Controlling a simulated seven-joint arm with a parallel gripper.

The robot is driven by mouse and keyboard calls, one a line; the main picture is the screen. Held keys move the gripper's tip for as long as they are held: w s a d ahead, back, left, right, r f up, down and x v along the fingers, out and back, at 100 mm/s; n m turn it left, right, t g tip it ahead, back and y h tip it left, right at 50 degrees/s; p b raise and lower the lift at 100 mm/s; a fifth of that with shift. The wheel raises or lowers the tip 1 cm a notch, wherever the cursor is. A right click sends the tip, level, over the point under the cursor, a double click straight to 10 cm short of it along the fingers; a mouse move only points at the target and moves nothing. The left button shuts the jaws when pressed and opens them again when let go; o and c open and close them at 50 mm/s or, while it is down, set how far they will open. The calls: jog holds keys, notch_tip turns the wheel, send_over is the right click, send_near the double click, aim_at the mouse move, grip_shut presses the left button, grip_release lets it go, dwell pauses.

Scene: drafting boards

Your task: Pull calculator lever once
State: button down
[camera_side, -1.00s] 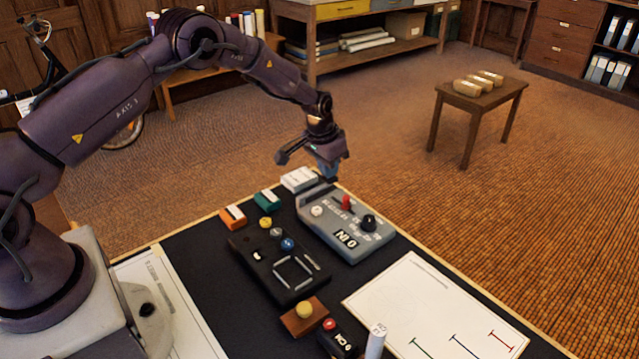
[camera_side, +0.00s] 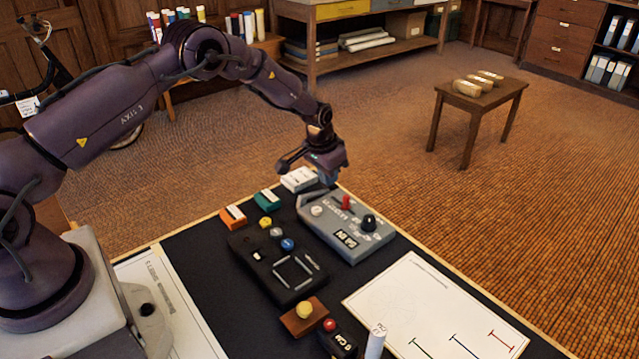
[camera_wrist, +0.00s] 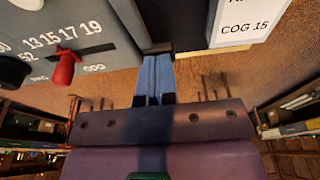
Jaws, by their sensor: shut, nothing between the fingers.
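The grey calculator box (camera_side: 345,238) lies at the back of the dark board, with a red-handled lever (camera_side: 346,202) and a black knob (camera_side: 369,222) on top. The red handle also shows in the wrist view (camera_wrist: 66,68), sticking out of a slot beside printed numbers.
A white labelled block (camera_side: 299,179), a green block (camera_side: 267,200) and an orange block (camera_side: 233,217) stand left of the box. A black device (camera_side: 279,268) lies in front. A white sheet (camera_side: 430,300) covers the board's right part.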

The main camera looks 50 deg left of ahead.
notch_tip(320, 180, up, 8)
dwell(1.0)
jog(key=s, duration=0.1)
jog(key=s+f, duration=0.1)
jog(key=s+g, duration=0.1)
jog(key=shift+s+d+f+n, duration=0.1)
jog(key=shift+d+f+n, duration=0.1)
jog(key=shift+f+n, duration=0.1)
jog(key=shift+s+d+r, duration=0.25)
jog(key=shift+s+r, duration=0.45)
jog(key=shift+s, duration=0.3)
jog(key=s+d+r+t, duration=0.2)
jog(key=s+d+r, duration=0.1)
jog(key=s+r, duration=0.9)
jog(key=s+d+r+t, duration=0.2)
jog(key=s+d+r, duration=0.2)
jog(key=s+r, duration=0.8)
jog(key=s, duration=0.6)
jog(key=shift+s+d, duration=0.2)
jog(key=shift+d, duration=0.05)
